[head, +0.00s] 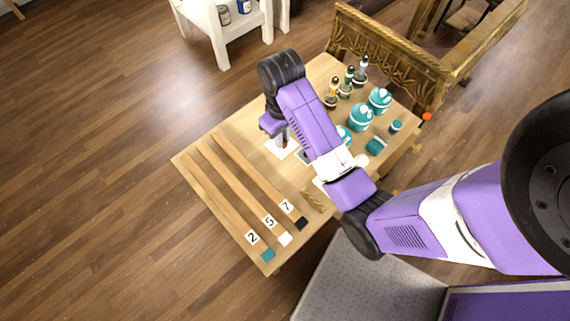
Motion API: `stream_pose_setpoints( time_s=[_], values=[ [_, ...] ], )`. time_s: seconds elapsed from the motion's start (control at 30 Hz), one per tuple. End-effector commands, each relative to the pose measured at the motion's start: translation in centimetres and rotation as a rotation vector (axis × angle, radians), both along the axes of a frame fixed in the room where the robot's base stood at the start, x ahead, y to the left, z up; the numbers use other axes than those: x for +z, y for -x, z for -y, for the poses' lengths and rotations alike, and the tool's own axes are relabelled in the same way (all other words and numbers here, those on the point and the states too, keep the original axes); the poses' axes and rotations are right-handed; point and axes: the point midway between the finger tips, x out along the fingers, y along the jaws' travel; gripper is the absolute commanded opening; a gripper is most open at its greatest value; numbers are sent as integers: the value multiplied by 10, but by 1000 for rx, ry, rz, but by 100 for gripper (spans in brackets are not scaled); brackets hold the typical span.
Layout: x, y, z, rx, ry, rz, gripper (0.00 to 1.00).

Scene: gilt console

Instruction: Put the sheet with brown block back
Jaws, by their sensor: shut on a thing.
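A white sheet (274,150) lies at the left-middle of the wooden table, with a small brown block (284,143) on it. My gripper (283,138) points down right over this sheet, and its fingers are shut at the brown block. The fingertips are small and partly hidden by my purple wrist. Whether the sheet touches the table cannot be told from this view.
Three long wooden strips numbered 2, 5 and 7 (247,178) lie at the table's front left. Teal jars (361,117) and dropper bottles (347,88) stand at the back right. A carved gilt piece (390,58) borders the back. My arm hides the table's middle.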

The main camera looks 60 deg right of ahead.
Motion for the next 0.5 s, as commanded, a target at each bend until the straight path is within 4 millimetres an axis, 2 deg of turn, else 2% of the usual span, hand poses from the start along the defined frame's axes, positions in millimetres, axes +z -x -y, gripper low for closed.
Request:
stream_pose_setpoints(
  time_s=[0.07,0.17,0.5],
  values=[
    [2,7,8,-15,0,-1,0],
    [-9,10,11,-20,-1,-2,0],
    [-67,11,10,-19,-3,-6,0]
  ],
)
